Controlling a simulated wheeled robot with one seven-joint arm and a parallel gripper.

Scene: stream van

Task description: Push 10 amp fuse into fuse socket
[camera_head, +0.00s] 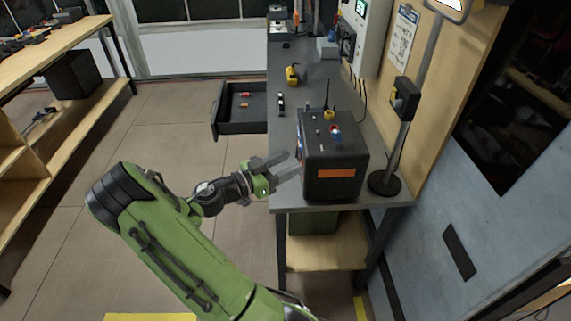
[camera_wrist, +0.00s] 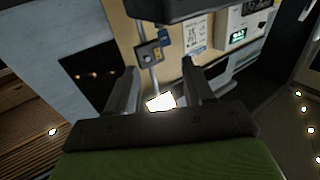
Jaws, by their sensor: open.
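My gripper (camera_head: 284,166) is open in the head view, its fingers pointing right at the left side of a black box (camera_head: 345,184) with an orange label. I see nothing between the fingers. Whether they touch the box I cannot tell. In the wrist view both fingers of my gripper (camera_wrist: 160,82) stand apart. Small red (camera_head: 244,94) and orange (camera_head: 243,105) pieces lie in an open drawer (camera_head: 225,118); they may be fuses, but no rating is readable. The box top bears a small red and blue part (camera_head: 336,131). I cannot make out a fuse socket for certain.
The box stands at the near end of a grey workbench (camera_head: 292,203). A yellow tool (camera_head: 292,74) lies farther back. A lamp stand (camera_head: 384,183) is right of the box. The open drawer juts left into the aisle. The floor (camera_head: 172,163) left of the bench is clear.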

